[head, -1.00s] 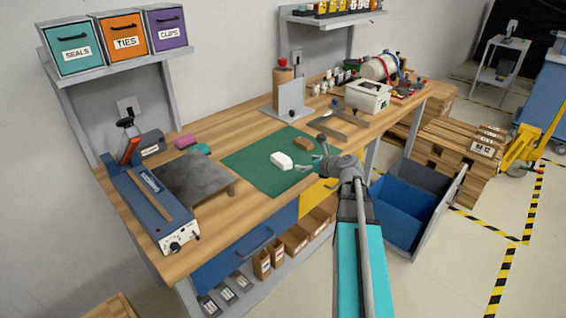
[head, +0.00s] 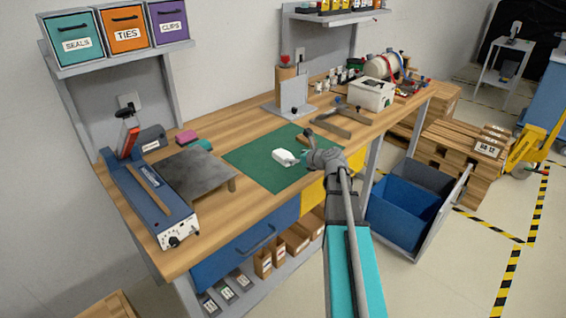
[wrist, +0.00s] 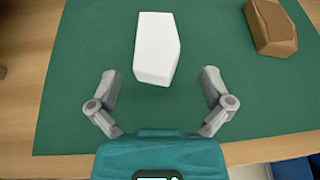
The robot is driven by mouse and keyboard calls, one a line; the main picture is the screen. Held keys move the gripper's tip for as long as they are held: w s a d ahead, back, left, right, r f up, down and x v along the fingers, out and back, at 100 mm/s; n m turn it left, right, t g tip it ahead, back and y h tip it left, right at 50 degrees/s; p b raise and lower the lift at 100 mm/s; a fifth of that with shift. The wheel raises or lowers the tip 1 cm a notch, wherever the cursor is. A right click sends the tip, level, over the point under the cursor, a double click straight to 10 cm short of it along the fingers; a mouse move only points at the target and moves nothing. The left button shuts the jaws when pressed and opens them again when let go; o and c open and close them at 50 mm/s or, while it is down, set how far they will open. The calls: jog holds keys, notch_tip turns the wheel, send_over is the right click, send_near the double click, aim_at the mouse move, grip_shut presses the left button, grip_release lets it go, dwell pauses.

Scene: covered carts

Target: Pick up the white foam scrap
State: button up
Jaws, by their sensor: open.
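The white foam scrap (head: 283,157) lies on the green mat (head: 243,160) on the workbench. In the wrist view the scrap (wrist: 156,48) is a pale block with one slanted corner, lying just ahead of the fingertips and roughly between their lines. My gripper (head: 303,158) is close beside the scrap in the head view, over the mat's right part. In the wrist view my gripper (wrist: 160,78) is open, with its fingers spread wider than the scrap and nothing between them. Whether the fingers touch the scrap cannot be told from the head view.
A brown block (wrist: 270,27) lies on the mat right of the scrap. A dark metal plate (head: 192,172) and a blue sealer (head: 150,195) stand to the left. A grey upright stand (head: 293,95) is behind. The mat left of the scrap is clear.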

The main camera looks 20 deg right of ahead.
aim_at(288, 157)
jog(key=shift+w+a+f, duration=0.15)
jog(key=shift+w, duration=0.25)
jog(key=shift+b+x, duration=1.15)
jog(key=shift+x, duration=1.45)
jog(key=shift+s+a+f, duration=0.1)
jog(key=shift+a+f, duration=0.05)
jog(key=c, duration=0.7)
